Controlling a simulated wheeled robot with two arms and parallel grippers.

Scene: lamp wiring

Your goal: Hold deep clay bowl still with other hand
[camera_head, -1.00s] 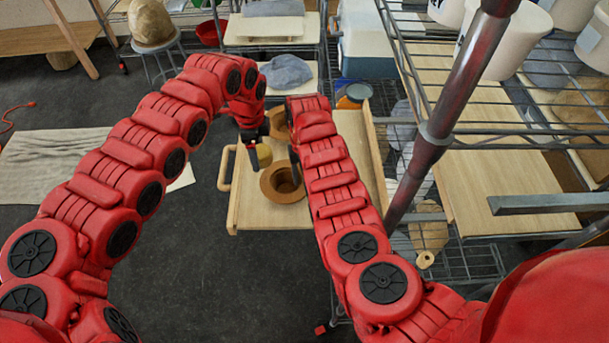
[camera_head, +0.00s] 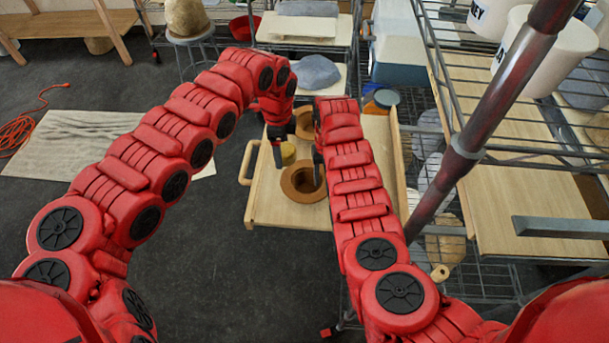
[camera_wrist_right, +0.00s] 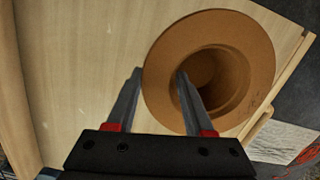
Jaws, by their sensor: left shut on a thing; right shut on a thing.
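The deep clay bowl (camera_head: 303,183), brown with a wide flat rim, stands upright on the wooden tray top (camera_head: 262,212). In the right wrist view the bowl (camera_wrist_right: 250,60) shows its hollow. My right gripper (camera_wrist_right: 159,71) is shut on its rim and wall, with one finger inside the hollow and one outside. In the head view its arm partly hides the bowl's right side. My left gripper (camera_head: 279,158) points down behind and left of the bowl, apart from it, shut on a small yellowish thing (camera_head: 289,153) that is partly hidden.
A second brown clay piece (camera_head: 304,124) lies farther back on the tray top. A metal rack post (camera_head: 462,160) and wire shelves stand close on the right. Dark floor at left is open around a pale cloth (camera_head: 85,145).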

